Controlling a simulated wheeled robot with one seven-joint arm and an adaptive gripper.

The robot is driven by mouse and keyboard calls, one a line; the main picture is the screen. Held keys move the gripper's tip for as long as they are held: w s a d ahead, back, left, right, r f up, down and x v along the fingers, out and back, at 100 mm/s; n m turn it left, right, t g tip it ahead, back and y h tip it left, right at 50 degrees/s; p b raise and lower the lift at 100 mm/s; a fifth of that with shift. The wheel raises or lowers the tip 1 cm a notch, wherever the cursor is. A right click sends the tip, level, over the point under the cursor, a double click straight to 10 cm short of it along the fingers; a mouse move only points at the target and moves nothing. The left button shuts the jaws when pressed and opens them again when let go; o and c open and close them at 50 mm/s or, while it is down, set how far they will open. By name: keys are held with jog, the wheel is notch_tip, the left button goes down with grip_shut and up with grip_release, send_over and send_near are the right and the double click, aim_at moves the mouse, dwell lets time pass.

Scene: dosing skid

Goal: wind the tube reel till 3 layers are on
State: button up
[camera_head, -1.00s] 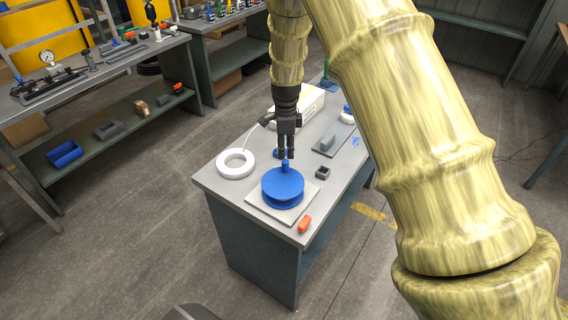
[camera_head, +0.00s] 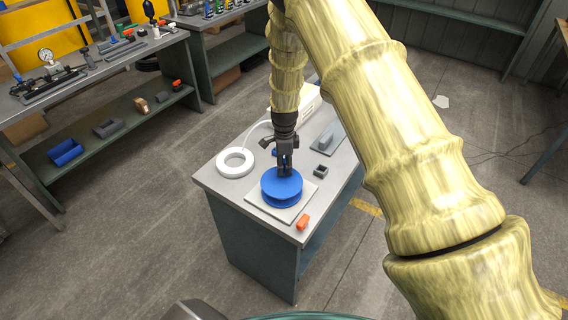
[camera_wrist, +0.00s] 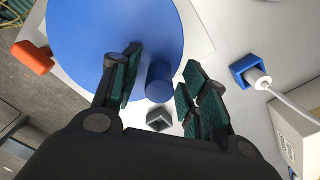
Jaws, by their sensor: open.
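The blue tube reel (camera_head: 281,186) lies flat on a pale base plate (camera_head: 262,205) on the workbench. Its two discs show at the side, and the tube layers between them cannot be made out. In the wrist view its blue top disc (camera_wrist: 100,40) fills the upper left, and a blue crank knob (camera_wrist: 159,82) stands up from it. My gripper (camera_head: 285,172) is open and points down at the reel. In the wrist view its fingers (camera_wrist: 155,85) are on either side of the knob, with a gap to each. The head view hides the knob behind the fingers.
A white tube coil (camera_head: 235,162) lies left of the reel. An orange block (camera_head: 303,222) sits at the bench's front edge. A small dark square holder (camera_head: 321,171) is right of the reel. A blue guide (camera_wrist: 252,70) holds the white tube near a white box (camera_wrist: 298,135).

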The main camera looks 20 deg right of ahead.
grip_shut()
dwell(0.3)
